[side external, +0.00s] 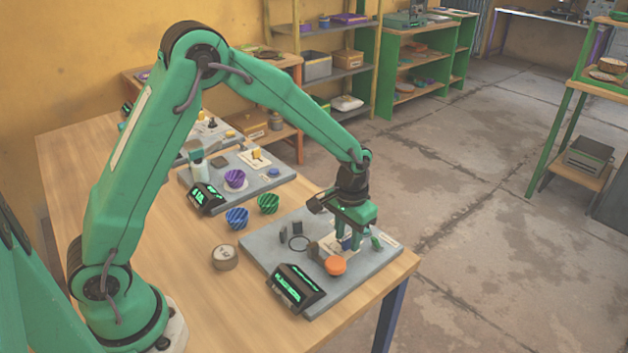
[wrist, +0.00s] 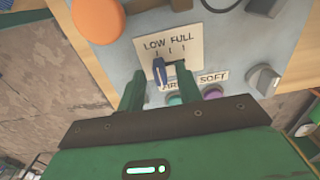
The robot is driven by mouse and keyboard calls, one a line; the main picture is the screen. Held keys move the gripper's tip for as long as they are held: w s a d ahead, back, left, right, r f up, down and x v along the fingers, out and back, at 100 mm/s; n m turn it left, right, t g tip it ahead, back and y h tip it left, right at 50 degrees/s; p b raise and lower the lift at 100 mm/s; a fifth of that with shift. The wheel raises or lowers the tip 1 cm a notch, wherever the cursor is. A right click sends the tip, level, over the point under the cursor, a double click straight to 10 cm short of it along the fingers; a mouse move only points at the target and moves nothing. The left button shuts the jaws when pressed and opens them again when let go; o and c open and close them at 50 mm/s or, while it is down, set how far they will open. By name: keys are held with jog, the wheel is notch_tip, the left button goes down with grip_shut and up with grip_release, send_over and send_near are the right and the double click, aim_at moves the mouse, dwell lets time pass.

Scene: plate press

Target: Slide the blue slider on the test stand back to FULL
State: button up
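The blue slider (wrist: 160,72) stands on a cream plate (wrist: 168,40) marked LOW and FULL on the test stand (side external: 262,245). In the wrist view it lies below the left tick mark, on the LOW side. My gripper (wrist: 161,88) is open, with one green finger on each side of the slider. A gap shows between the slider and each finger; the right gap looks wider. In the side view my gripper (side external: 358,241) is low over the stand, and the blue slider (side external: 346,242) shows partly between the fingers.
An orange button (side external: 336,265) and a display box (side external: 295,288) sit near the plate. The wrist view shows a purple button (wrist: 212,93), a teal button and a grey knob (wrist: 264,80) close to my right finger.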

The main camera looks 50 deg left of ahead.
jog(key=shift+c, duration=0.2)
grip_shut()
jog(key=shift+a, duration=2)
jog(key=shift+o, duration=0.2)
grip_release()
jog(key=shift+r, duration=0.15)
